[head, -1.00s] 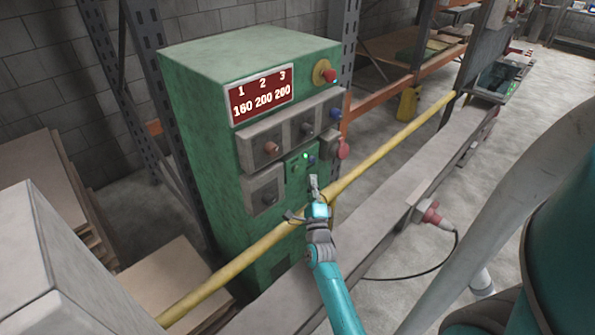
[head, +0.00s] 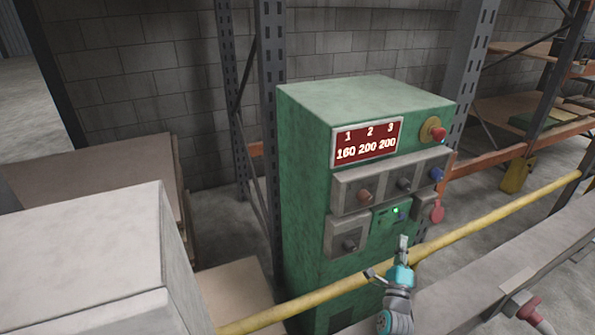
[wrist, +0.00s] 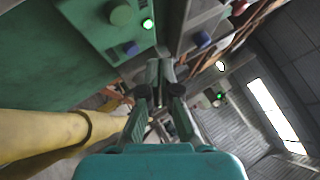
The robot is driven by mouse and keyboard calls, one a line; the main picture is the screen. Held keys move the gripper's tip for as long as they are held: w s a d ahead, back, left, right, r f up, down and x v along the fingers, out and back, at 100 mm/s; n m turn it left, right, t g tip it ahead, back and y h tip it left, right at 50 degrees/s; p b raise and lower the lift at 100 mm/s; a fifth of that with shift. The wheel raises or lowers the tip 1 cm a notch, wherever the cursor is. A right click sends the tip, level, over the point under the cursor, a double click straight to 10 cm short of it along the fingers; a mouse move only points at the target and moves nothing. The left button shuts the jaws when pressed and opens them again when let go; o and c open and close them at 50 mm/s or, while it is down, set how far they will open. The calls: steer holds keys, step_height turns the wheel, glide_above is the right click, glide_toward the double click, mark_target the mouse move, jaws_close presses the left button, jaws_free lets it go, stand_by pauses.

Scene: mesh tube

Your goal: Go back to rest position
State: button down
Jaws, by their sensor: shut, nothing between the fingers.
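My gripper (head: 403,243) is shut and empty at the end of my teal arm, low at the right of the head view. It appears in front of the green control cabinet (head: 305,190), just below the small green panel with a lit green light (head: 396,210). In the wrist view the shut fingers (wrist: 160,70) point up the picture, beside the cabinet's green face. How far the fingertips are from the cabinet I cannot tell.
A yellow rail (head: 480,232) runs across in front of the cabinet, close to my gripper. A red display (head: 367,142) reads 160 200 200. A pale box (head: 90,260) stands at left. A grey beam (head: 470,290) lies at right.

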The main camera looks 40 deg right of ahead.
steer(key=s+a+f+n+t+y, duration=0.1)
steer(key=s+a+f+n+y, duration=0.1)
steer(key=a+n, duration=0.3)
steer(key=s+a+f+n+t+y, duration=0.1)
steer(key=s+a+n+y, duration=0.3)
steer(key=a, duration=1)
steer(key=s+a+f+n+t+y, duration=0.1)
steer(key=s+a+f+n+y, duration=0.2)
steer(key=a+n, duration=0.3)
steer(key=shift+s+a+f+n+y, duration=0.1)
steer(key=shift+a+f, duration=0.05)
steer(key=shift+a, duration=0.5)
steer(key=shift+s+a+f+n+y, duration=0.1)
steer(key=shift+a+f, duration=0.1)
steer(key=shift+a, duration=0.4)
steer(key=shift+a+f+n+y, duration=0.1)
steer(key=shift+a+f, duration=0.05)
steer(key=shift+a, duration=0.5)
steer(key=s+a+r+n+g+y, duration=0.1)
steer(key=s+a+r+n+y, duration=0.3)
steer(key=s+a+n, duration=0.3)
steer(key=s+a+r+n+g+y, duration=0.1)
steer(key=s+a+r+n+y, duration=0.2)
steer(key=s+a+n, duration=0.4)
steer(key=shift+s+a+r+n+y, duration=0.4)
steer(key=shift+s+n+y, duration=0.75)
steer(key=shift+s, duration=1.05)
steer(key=shift+n+h, duration=0.25)
